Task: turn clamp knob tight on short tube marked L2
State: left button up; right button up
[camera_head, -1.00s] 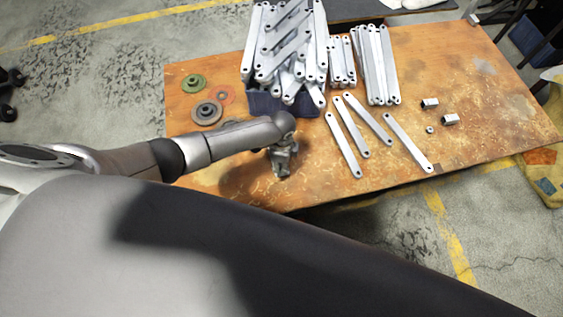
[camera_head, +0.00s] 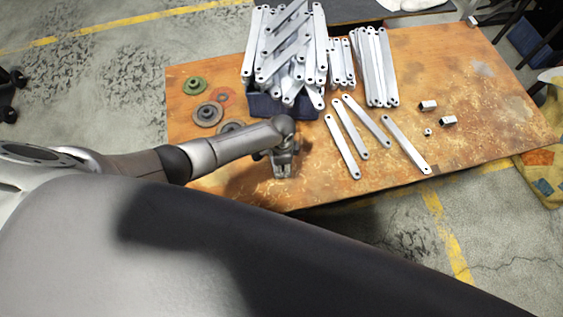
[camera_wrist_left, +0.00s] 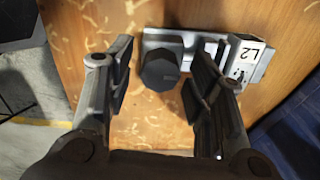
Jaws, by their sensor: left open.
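My left gripper (camera_head: 283,166) is open over the near edge of the orange-brown table, its fingers pointing down. In the left wrist view the gripper (camera_wrist_left: 160,82) has one finger on each side of a dark grey, faceted clamp knob (camera_wrist_left: 161,69). I cannot tell whether either finger touches the knob. Behind the knob is a light metal clamp or tube piece (camera_wrist_left: 206,46), partly hidden by the right finger. A white label reading L2 (camera_wrist_left: 248,50) sits at its right end. In the head view my arm and gripper hide the knob and label. My right gripper is not in view.
The table (camera_head: 480,90) has a big stack of metal bars (camera_head: 287,50) in a dark blue bin (camera_head: 270,106), loose flat bars (camera_head: 343,147), small metal blocks (camera_head: 448,120), and round discs (camera_head: 207,114) left of the bin. The table's near edge is close to my gripper.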

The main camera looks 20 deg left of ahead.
pick_arm(q)
jog(key=n+p, duration=0.1)
jog(key=n, duration=0.2)
jog(key=shift+r, duration=0.15)
jog(key=n+p, duration=0.1)
jog(key=n, duration=0.3)
jog(key=shift+p, duration=0.4)
jog(key=n+p, duration=0.1)
jog(key=n, duration=0.4)
jog(key=shift+n+p, duration=0.4)
jog(key=shift+n, duration=1)
jog(key=c, duration=0.9)
jog(key=shift+c, duration=0.2)
